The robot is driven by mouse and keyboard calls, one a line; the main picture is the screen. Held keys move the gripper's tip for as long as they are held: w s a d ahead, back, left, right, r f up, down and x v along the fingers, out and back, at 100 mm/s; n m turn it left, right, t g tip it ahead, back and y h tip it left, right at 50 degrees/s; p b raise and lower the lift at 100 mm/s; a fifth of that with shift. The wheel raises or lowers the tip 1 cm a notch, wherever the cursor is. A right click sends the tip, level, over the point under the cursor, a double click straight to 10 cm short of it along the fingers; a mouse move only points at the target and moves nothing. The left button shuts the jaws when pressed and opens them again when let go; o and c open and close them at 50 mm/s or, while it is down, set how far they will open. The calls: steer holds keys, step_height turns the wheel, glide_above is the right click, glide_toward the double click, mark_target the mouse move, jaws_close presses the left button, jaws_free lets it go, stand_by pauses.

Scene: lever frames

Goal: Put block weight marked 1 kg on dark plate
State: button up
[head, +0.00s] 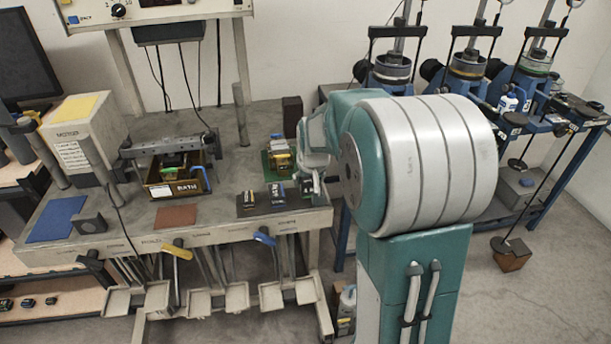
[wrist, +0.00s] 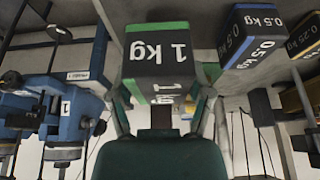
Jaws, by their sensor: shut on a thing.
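The dark block weight marked 1 kg (wrist: 157,62), with a green edge stripe, fills the middle of the wrist view. My gripper (wrist: 161,96) is shut on it, with one finger at each side. In the head view my gripper (head: 311,184) is at the right front of the bench, and the block there is mostly hidden. I cannot tell whether the block touches the bench. A flat dark patch (head: 262,210) lies under or around two other weights on the bench front; I cannot tell whether it is the dark plate.
A 0.5 kg block (wrist: 250,38) with blue stripe and a 0.25 kg block (wrist: 305,38) with yellow stripe stand beside it. On the bench are a brown mat (head: 176,216), a blue mat (head: 57,232), a BATH tray (head: 180,188) and a green stand (head: 270,163).

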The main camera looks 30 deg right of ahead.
steer(key=shift+d+f, duration=0.2)
steer(key=shift+f, duration=0.8)
steer(key=shift+a, duration=0.35)
steer(key=o, duration=1.3)
steer(key=shift+f, duration=0.15)
steer(key=shift+d, duration=0.2)
